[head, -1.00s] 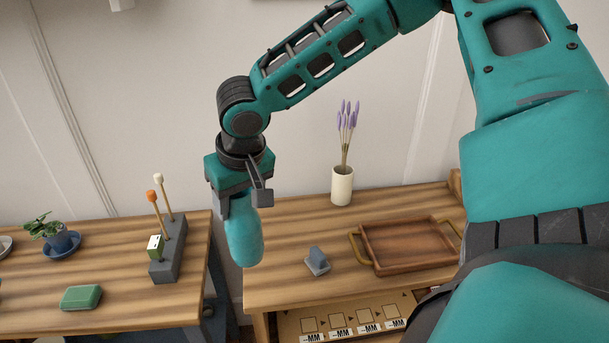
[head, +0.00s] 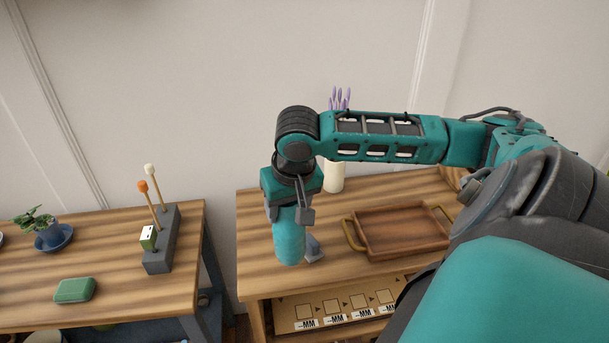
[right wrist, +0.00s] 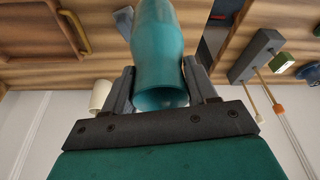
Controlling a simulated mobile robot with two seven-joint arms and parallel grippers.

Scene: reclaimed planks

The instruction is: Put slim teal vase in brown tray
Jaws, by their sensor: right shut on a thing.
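The slim teal vase (head: 289,238) hangs upright below my right gripper (head: 289,208) in the head view. My right gripper is shut on the vase near its upper end. The vase also shows between the fingers in the right wrist view (right wrist: 160,55). In the head view it appears over the left part of the right table, to the left of the brown tray; I cannot tell how high it is. The brown tray (head: 400,228) has brass-coloured handles and is empty. Part of it shows at the upper left of the right wrist view (right wrist: 85,22). My left gripper is not in view.
A grey wedge-shaped object (head: 314,248) sits close to the vase, partly hidden by it. A cream vase (head: 335,176) with purple flowers stands behind my right arm. The left table holds a grey block with sticks (head: 161,250), a green box (head: 75,289) and a potted plant (head: 48,236).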

